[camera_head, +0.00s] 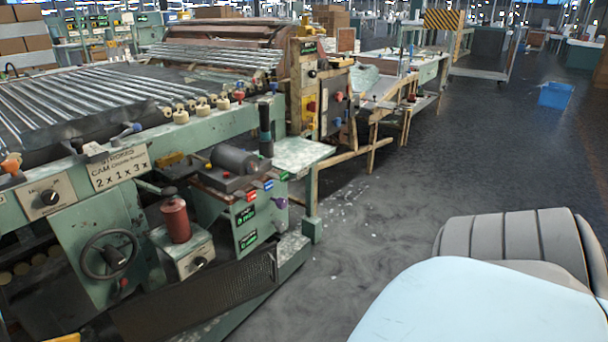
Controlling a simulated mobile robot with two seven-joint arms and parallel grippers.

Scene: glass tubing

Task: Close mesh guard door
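A dark mesh panel (190,304), which looks like the mesh guard door, is low at the front of the green machine (85,225). It runs from the bottom left up to a narrow upright end near the machine's right corner. Its lower left part is cut off by the picture edge. I cannot tell clearly whether it stands open or lies against the frame. Neither of my grippers is in view.
A black handwheel (110,255) and a red cylinder (175,220) on a small box stick out above the panel. A blue bin (555,95) stands far right.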

